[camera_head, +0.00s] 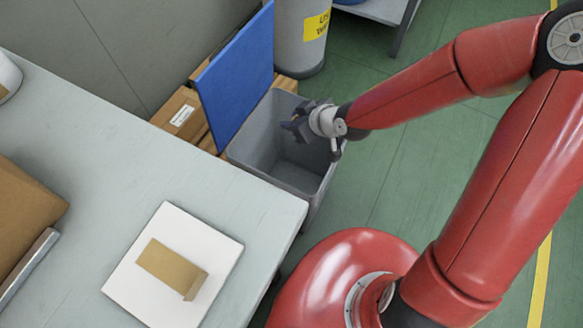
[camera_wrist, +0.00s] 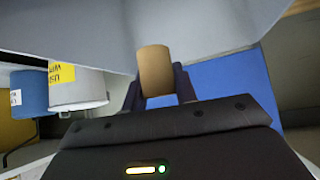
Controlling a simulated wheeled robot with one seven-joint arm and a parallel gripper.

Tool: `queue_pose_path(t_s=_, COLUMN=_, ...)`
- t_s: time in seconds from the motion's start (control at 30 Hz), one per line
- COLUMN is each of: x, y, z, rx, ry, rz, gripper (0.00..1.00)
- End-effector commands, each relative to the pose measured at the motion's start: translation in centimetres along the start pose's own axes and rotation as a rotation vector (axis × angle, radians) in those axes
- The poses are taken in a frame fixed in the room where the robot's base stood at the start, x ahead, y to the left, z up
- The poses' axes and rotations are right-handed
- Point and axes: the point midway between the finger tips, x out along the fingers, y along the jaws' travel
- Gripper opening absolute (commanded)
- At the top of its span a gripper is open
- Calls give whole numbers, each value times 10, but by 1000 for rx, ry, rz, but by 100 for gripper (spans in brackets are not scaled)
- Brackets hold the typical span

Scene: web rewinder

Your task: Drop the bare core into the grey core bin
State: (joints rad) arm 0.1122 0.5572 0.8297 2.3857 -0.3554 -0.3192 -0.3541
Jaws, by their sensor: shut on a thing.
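The bare core is a short brown tube (camera_wrist: 156,68), gripped between the dark fingers of my gripper (camera_wrist: 158,92) in the wrist view. In the head view my gripper (camera_head: 293,126) is over the open mouth of the grey core bin (camera_head: 257,136), above its rim. The core cannot be made out there. The bin stands against the end of the table, and its visible interior looks empty. A blue panel (camera_head: 238,75) stands tilted up along the bin's left side. It also shows in the wrist view (camera_wrist: 236,88).
A grey drum (camera_head: 298,50) with a yellow label stands beyond.

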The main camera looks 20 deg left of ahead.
Motion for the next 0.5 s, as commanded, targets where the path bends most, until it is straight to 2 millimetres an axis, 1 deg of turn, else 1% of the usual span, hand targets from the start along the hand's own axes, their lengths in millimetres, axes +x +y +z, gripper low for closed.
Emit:
queue_pose_path(t_s=0.03, x=7, y=-1, z=7, rx=1, ry=-2, rz=-2, gripper=8)
queue_pose_path(t_s=0.2, x=19, y=0, z=21, rx=0, ry=0, rz=1, gripper=8)
queue_pose_path(t_s=0.5, x=23, y=1, z=25, rx=1, ry=0, rz=2, gripper=8)
